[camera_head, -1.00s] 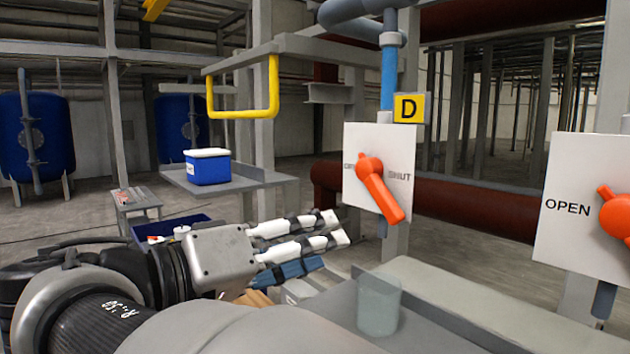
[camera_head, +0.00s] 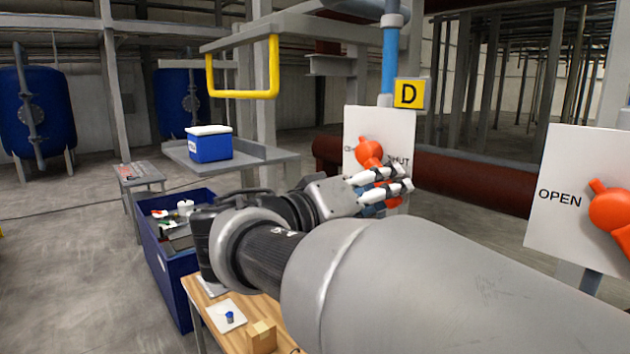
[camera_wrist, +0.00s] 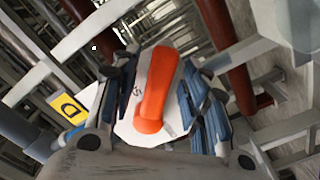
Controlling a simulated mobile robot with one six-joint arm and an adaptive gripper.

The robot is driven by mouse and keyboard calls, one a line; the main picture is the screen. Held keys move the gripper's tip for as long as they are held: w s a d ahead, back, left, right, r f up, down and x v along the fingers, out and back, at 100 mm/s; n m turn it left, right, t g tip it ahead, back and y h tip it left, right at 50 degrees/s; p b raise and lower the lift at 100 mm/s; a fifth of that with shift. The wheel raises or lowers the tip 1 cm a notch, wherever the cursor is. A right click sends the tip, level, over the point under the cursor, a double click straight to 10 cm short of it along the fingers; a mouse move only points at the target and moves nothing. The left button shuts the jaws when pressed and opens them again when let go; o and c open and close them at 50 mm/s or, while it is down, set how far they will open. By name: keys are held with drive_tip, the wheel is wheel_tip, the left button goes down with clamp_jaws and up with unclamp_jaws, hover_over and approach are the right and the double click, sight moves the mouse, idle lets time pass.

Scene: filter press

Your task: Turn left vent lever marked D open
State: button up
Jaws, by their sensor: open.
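The orange lever (camera_head: 369,152) sits on a white plate (camera_head: 397,127) under the yellow D sign (camera_head: 409,94). Its round hub shows, and its handle runs down to the right, partly hidden behind my gripper (camera_head: 408,186). "SHUT" is partly covered on the plate. In the wrist view the orange lever (camera_wrist: 160,85) lies between the two open fingers of my gripper (camera_wrist: 170,100), with a gap to the fingers on each side. The D sign also shows in the wrist view (camera_wrist: 68,107). I cannot tell whether the fingers touch the lever.
A second white plate (camera_head: 560,205) marked OPEN with another orange lever (camera_head: 612,208) stands at the right. A blue pipe (camera_head: 389,60) rises above the D plate. A yellow bar frame (camera_head: 243,95), a shelf with a blue box (camera_head: 210,146), and a blue bin (camera_head: 165,262) are at the left.

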drive_tip(key=shift+x, duration=0.8)
drive_tip(key=shift+c, duration=0.2)
clamp_jaws()
